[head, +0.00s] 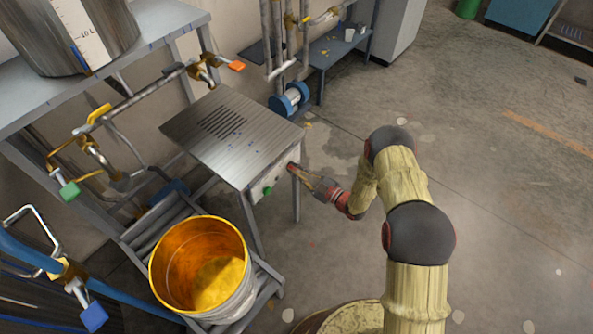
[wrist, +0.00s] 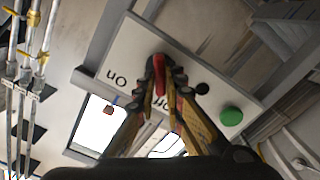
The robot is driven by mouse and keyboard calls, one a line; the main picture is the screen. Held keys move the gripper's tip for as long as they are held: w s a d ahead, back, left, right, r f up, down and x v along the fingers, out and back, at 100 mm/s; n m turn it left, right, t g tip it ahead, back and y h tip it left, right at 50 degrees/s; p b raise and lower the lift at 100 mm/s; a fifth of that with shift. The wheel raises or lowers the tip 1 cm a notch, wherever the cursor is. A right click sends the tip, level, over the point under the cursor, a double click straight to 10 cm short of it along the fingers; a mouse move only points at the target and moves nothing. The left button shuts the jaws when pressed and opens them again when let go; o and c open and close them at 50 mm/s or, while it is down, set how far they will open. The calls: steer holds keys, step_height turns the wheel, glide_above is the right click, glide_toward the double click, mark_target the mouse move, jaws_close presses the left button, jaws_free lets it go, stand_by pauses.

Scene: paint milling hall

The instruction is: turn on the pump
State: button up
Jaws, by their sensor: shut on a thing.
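The control panel (wrist: 140,45) is a pale plate with "On" lettering on its left and other lettering partly hidden behind my fingers. My gripper (wrist: 166,70) is at this panel, its fingertips closed around a red switch lever (wrist: 158,84). A green button (wrist: 231,116) and a small dark round fitting (wrist: 202,88) are to the right. In the head view, my gripper (head: 295,170) reaches the front of a steel-topped cabinet (head: 225,130), and the green button shows there too (head: 267,190). The fingers hide most of the lever, so its exact position is unclear.
A yellow-lined bucket (head: 165,280) stands on a low rack below the cabinet. Pipes with coloured valve handles (head: 100,113) run at the left, beside a large steel vessel (head: 70,35). A blue motor-like unit (head: 290,99) is behind. The floor at right is open.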

steer(key=shift+m, duration=0.3)
jaws_close()
steer(key=shift+m, duration=0.9)
steer(key=shift+w+d+m+b, duration=0.15)
steer(key=shift+m, duration=1.7)
steer(key=shift+w+d+m+b, duration=0.1)
steer(key=shift+w+m+b, duration=0.1)
steer(key=shift+m, duration=1.7)
steer(key=shift+w+d+m+b, duration=0.1)
steer(key=shift+d+m+b, duration=0.05)
steer(key=shift+m, duration=2)
steer(key=o, duration=0.7)
jaws_free()
steer(key=shift+c, duration=0.2)
